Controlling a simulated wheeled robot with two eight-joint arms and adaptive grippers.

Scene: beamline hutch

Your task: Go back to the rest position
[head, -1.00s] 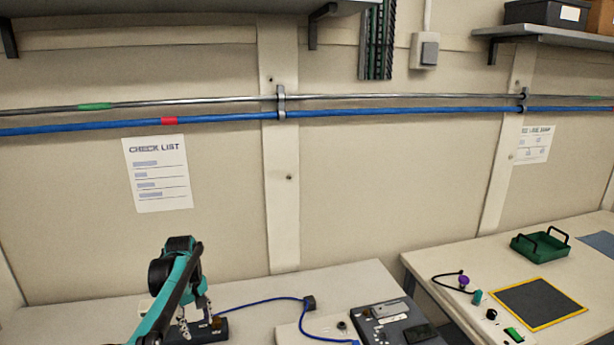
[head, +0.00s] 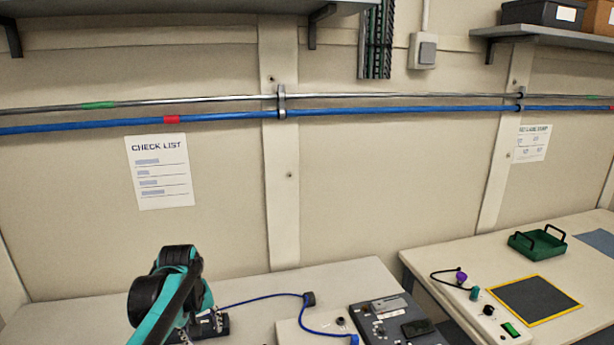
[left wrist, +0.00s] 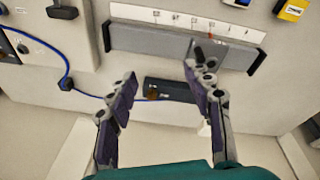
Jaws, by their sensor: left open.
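My left arm comes in from the bottom left in the head view, and its gripper (head: 203,330) is low over the left table, partly hidden behind its own wrist. In the left wrist view the two fingers (left wrist: 160,80) are spread wide with nothing between their tips. A dark block (left wrist: 172,90) with a brass-coloured spot lies beyond and below the fingers. In the head view the block (head: 222,325) shows only in part beside the gripper. My right gripper is in neither view.
A grey panel (head: 395,318) lies to the right. A gap separates the left table (head: 340,275) from the right table, which holds a green tray (head: 537,243). A grey rail (left wrist: 165,42) shows in the left wrist view.

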